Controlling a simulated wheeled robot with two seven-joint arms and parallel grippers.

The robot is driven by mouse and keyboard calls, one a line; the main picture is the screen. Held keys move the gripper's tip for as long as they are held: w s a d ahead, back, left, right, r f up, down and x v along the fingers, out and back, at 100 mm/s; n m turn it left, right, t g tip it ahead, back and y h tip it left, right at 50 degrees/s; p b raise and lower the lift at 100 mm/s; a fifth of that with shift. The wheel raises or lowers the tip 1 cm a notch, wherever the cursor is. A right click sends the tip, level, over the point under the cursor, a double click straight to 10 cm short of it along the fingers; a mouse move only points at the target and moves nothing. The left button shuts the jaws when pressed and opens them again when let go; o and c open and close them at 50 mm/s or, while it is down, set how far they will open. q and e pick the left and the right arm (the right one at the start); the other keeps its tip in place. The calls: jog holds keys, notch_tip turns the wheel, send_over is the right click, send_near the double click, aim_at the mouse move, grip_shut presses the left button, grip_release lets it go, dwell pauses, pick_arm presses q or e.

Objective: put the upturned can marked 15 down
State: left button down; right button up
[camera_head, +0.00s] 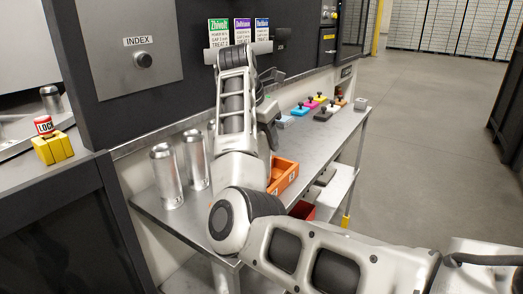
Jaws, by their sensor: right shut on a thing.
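My right arm comes in from the lower right, bends at the elbow and reaches up over the metal bench. My right gripper (270,125) is beyond the forearm, above the bench, and is shut on a can that the arm hides. I cannot read a 15 on anything. My left gripper is not in view.
A yellow block with a red lock knob (52,148) and another can (51,99) are at left.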

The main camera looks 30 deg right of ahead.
aim_at(262, 150)
notch_tip(262, 150, down, 3)
jog(key=shift+d+r, duration=0.1)
jog(key=shift+r, duration=0.05)
jog(key=shift+f, duration=0.2)
jog(key=shift+f, duration=0.2)
jog(key=o, duration=0.9)
jog(key=shift+o, duration=0.2)
jog(key=shift+r, duration=0.15)
jog(key=shift+r, duration=0.25)
jog(key=v, duration=1.1)
jog(key=shift+r, duration=0.3)
